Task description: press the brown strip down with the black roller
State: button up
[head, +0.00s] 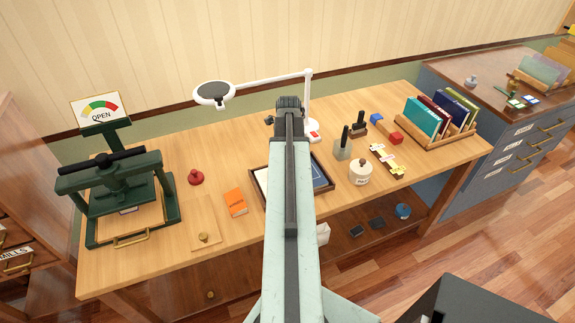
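My arm reaches out over the wooden table, and my gripper (289,103) is at its far end near the back of the table. I see it from behind, so its fingers and anything between them are hidden. A dark-framed tray (327,173) with a blue panel and a pale sheet lies under my arm, which covers its middle. I cannot make out the brown strip; it may be hidden there. Two black-handled tools stand right of the tray, one in a grey block (342,150) and one in a brown block (357,128). I cannot tell whether either is the roller.
A green press (120,195) stands at the left, with an OPEN dial (99,108) above. A white magnifier lamp (213,94) arches over the back. A red knob (196,177), orange book (235,202), white pot (360,172) and book rack (435,140) occupy the table. Its front-right edge is clear.

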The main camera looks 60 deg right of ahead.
jog(key=shift+f+b, duration=0.5)
jog(key=shift+b, duration=0.1)
dwell(1.4)
notch_tip(320, 180, up, 7)
jog(key=p, duration=0.7)
